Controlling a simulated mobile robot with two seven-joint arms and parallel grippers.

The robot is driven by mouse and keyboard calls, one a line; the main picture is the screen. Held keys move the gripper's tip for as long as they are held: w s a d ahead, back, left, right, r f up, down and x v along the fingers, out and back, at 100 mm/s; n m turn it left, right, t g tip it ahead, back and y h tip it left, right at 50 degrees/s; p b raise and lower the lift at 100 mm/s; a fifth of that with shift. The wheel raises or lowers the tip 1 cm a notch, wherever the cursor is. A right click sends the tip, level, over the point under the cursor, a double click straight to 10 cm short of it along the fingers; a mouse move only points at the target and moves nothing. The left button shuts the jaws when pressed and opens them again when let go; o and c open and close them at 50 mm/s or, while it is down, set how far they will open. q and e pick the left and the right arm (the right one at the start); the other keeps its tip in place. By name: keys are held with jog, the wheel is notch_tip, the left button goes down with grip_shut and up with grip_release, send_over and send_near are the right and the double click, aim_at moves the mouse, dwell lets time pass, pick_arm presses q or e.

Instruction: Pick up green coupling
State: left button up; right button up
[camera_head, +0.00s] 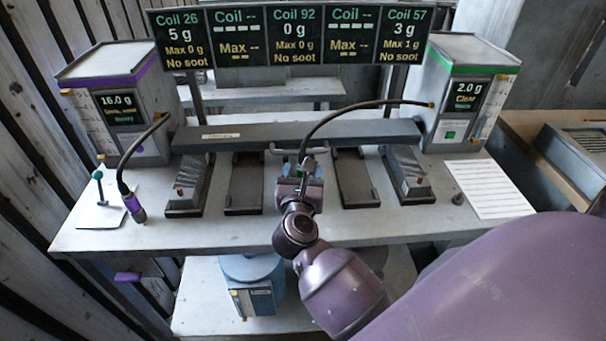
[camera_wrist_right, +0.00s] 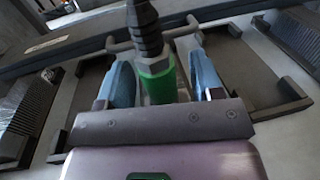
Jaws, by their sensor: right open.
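The green coupling (camera_wrist_right: 157,80) is a green collar on the end of a dark ribbed hose (camera_wrist_right: 145,28). In the head view the hose (camera_head: 350,107) arches from the green-banded machine (camera_head: 471,95) down to my right gripper (camera_head: 303,172). My right gripper is open, its two blue fingers (camera_wrist_right: 162,72) standing on either side of the coupling in the wrist view. Gaps show beside the coupling, and its lower end is hidden behind the gripper body. My left gripper is not in view.
A purple-banded machine (camera_head: 116,100) stands at the left, its hose ending in a purple coupling (camera_head: 137,208) on the table (camera_head: 240,232). Several dark cradles (camera_head: 356,180) line the table. A row of screens (camera_head: 292,37) hangs behind. A paper sheet (camera_head: 488,189) lies right.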

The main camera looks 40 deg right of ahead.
jog(key=c, duration=1)
grip_shut()
notch_tip(320, 180, up, 20)
jog(key=p, duration=0.4)
